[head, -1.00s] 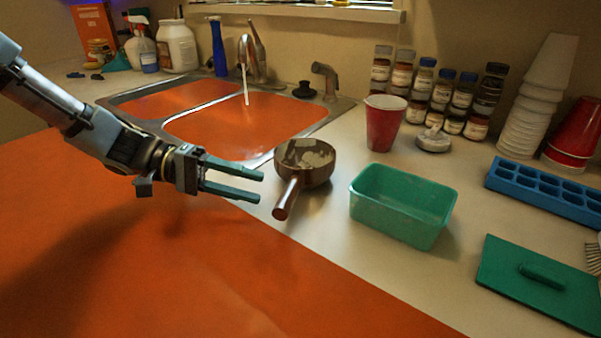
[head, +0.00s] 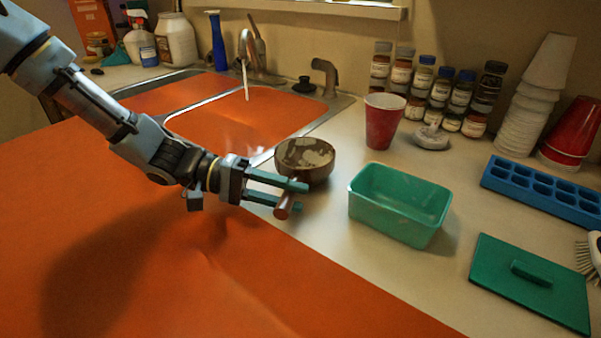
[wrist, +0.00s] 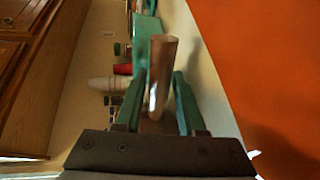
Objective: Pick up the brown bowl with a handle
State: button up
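The brown bowl (head: 307,166) stands on the counter beside the sink, with pale patches inside it. Its brown handle (head: 284,205) points toward the front edge of the counter. My gripper (head: 303,197) is open, with its two green fingers on either side of the handle. In the wrist view the handle (wrist: 161,75) shows upright between the fingers (wrist: 160,100), with a gap visible on at least the right side. The bowl body is hardly visible in the wrist view.
A teal tub (head: 398,208) stands right of the bowl, with a red cup (head: 382,122) behind it. A green lid (head: 530,282) lies at the front right. The sink (head: 240,120) with running water is behind left. An orange surface (head: 200,280) fills the front.

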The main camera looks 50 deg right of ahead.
grip_shut()
dwell(1.2)
